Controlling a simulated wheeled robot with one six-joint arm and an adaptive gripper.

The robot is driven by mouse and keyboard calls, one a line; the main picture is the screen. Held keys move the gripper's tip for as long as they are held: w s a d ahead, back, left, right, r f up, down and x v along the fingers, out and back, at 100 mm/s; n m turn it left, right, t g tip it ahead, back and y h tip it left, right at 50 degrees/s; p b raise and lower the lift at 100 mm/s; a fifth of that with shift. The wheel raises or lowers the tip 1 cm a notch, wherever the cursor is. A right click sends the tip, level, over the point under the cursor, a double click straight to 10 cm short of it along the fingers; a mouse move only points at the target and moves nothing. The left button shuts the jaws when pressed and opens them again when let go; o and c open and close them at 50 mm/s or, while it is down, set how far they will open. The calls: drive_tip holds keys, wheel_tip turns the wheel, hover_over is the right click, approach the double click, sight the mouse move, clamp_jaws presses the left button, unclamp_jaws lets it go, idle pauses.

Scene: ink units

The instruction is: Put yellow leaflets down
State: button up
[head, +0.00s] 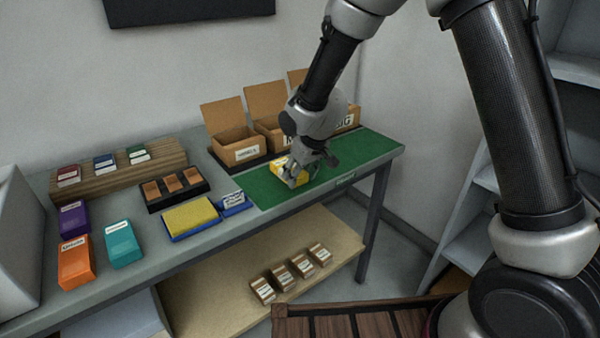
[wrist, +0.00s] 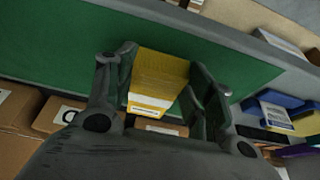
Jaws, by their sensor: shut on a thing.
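The yellow leaflets (wrist: 160,80) are a yellow stack with a white label strip at one end. They sit between the fingers of my gripper (wrist: 158,90), which is shut on them. In the head view the leaflets (head: 277,164) show as a small yellow patch at my gripper (head: 299,178), over the green mat (head: 262,190). In the wrist view the mat (wrist: 60,45) lies behind the leaflets. I cannot tell whether the leaflets touch the mat.
Open cardboard boxes (head: 238,151) stand behind the mat. A blue tray with a yellow pad (head: 191,217), a small blue box (head: 234,204) and a black tray (head: 152,206) are to the left. Purple, orange and teal boxes (head: 123,243) stand further left. The mat's right part is clear.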

drive_tip(key=o, duration=1.2)
drive_tip(key=shift+r, duration=0.5)
drive_tip(key=v, duration=1.1)
drive_tip(key=s+d+r+m, duration=0.2)
drive_tip(key=d+r, duration=0.3)
drive_tip(key=d, duration=0.4)
drive_tip(key=s+d+r+m+h, duration=0.1)
drive_tip(key=s+d+r, duration=0.1)
drive_tip(key=s+d, duration=0.5)
drive_tip(key=s+d+r+m, duration=0.2)
drive_tip(key=s+d, duration=0.5)
drive_tip(key=s, duration=0.1)
drive_tip(key=s+d+r+m+h, duration=0.1)
drive_tip(key=s+d+r, duration=0.1)
drive_tip(key=s+d, duration=0.5)
drive_tip(key=shift+s+d+r+m+h, duration=0.25)
drive_tip(key=shift+s+r+m+h, duration=0.05)
drive_tip(key=shift+s+r+m, duration=0.15)
